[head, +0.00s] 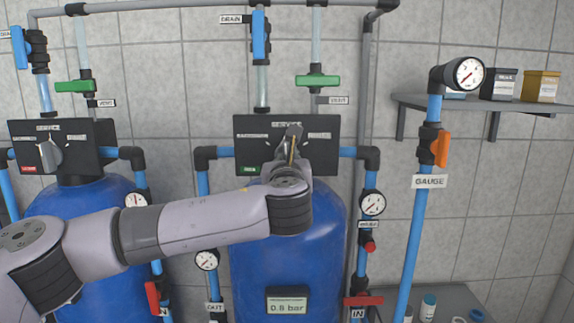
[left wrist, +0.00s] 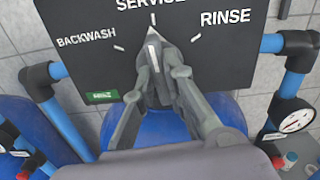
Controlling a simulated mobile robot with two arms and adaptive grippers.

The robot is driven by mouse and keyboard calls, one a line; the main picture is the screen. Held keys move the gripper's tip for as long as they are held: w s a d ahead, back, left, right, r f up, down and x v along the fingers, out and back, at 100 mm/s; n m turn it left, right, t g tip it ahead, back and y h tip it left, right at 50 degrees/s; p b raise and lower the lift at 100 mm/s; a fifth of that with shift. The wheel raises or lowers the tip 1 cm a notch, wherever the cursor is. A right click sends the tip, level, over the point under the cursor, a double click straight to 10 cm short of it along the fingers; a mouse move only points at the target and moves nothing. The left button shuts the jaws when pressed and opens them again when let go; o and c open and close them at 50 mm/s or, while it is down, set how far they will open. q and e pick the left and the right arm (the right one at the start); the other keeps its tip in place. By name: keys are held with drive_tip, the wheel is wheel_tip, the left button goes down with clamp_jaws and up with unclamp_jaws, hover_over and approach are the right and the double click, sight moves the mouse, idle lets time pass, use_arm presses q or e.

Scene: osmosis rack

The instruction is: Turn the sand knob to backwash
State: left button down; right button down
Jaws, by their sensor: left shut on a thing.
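The knob (left wrist: 153,54) is grey with a white line and sits on a black control panel (left wrist: 82,66) marked BACKWASH, SERVICE and RINSE. Its tip points up at SERVICE, with BACKWASH to the left. A green tag (left wrist: 102,97) is on this panel; its text is too small to read. In the head view the panel (head: 249,128) tops the blue tank at centre. My left gripper (left wrist: 157,82) is shut on the knob, one finger on each side. In the head view my left gripper (head: 291,158) hides most of the knob. My right gripper is not in view.
A second blue tank with a black panel (head: 83,133), a red tag and its own knob (head: 49,155) stands at left. Pipes, green valve handles (head: 317,81) and small gauges (head: 372,203) surround the centre tank. A shelf (head: 480,104) is at right.

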use_arm(q)
drive_tip(key=shift+f+n+b, duration=0.1)
drive_tip(key=shift+n+b, duration=4.1)
drive_tip(key=shift+n, duration=1.2)
drive_tip(key=c, duration=1.6)
unclamp_jaws()
drive_tip(key=shift+c, duration=0.2)
